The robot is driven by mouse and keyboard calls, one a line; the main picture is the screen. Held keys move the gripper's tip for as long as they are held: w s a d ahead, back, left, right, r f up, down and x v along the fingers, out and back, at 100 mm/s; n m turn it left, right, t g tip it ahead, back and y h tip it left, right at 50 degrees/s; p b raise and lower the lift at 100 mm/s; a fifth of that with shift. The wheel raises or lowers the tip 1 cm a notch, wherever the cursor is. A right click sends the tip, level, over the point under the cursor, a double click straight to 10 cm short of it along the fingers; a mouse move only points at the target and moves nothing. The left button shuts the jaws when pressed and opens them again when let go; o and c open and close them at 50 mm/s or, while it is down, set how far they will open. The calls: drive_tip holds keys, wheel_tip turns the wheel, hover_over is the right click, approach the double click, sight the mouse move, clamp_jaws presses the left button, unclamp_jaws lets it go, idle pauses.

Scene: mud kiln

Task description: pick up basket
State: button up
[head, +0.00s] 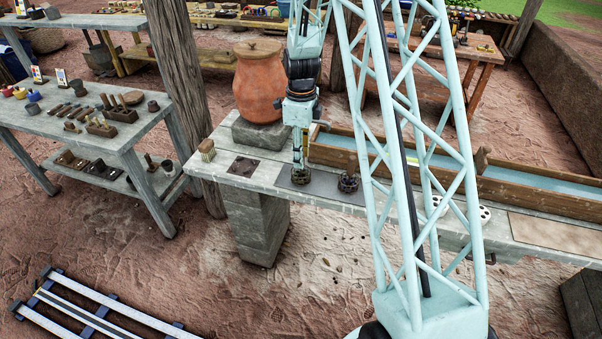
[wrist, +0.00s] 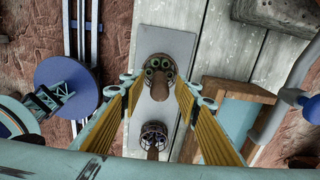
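Two small dark baskets stand on a grey mat on the stone-topped bench. One basket (head: 300,176) is directly below my gripper (head: 299,155); the other basket (head: 347,184) is just to its right. In the wrist view, a basket holding round green-rimmed pieces (wrist: 160,64) lies in line with the gap at my fingertips (wrist: 160,83). A dark wire basket (wrist: 154,132) shows lower, between the yellow finger pads. Each has a brown part sticking out. My gripper is open, with the fingers wide apart. Whether the fingertips touch a basket cannot be told.
The grey mat (wrist: 160,20) lies under the baskets. A clay jar (head: 258,85) stands on a block behind, left of my arm. A wooden water trough (head: 345,153) runs behind right. A brush (head: 207,149) stands at the bench's left end. A tool-laden table (head: 100,125) is left.

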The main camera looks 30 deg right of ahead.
drive_tip(key=shift+f, duration=1.95)
drive_tip(key=c, duration=1)
